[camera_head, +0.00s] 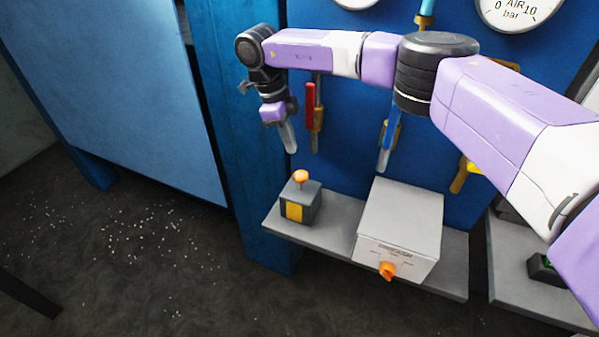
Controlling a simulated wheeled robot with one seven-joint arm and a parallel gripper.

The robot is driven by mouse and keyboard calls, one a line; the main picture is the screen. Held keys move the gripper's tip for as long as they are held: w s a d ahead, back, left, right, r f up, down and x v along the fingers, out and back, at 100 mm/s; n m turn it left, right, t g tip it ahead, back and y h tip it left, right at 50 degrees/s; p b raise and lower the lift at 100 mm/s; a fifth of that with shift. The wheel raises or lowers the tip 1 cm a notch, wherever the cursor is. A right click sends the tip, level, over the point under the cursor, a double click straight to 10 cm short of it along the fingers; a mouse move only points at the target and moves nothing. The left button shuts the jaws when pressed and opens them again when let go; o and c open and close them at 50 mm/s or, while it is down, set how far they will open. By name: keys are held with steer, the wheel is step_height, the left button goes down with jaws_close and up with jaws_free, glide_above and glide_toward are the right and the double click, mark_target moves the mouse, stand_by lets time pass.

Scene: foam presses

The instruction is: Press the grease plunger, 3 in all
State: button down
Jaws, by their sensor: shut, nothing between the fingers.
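The grease plunger (301,176) is an orange knob on a short stem atop a small dark grey box (312,204) with a yellow front panel. The box sits at the left end of a grey shelf (334,243). My gripper (290,148) hangs from my purple and white arm, pointing down, above and slightly left of the knob. Its fingers are shut and empty. A gap shows between the fingertips and the knob in this view. The knob stands up clear of the box top.
A light grey box with an orange dial (388,271) stands right of the plunger on the shelf. Tools with red (311,103) and blue (391,130) handles hang on the blue panel behind. Gauges (518,8) are above. A blue post (240,130) stands left; dark floor is below.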

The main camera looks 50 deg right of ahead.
mark_target(299, 173)
steer(key=shift+f, duration=0.15)
steer(key=shift+b+x, duration=2)
steer(key=shift+x, duration=1.4)
steer(key=shift+f, duration=0.1)
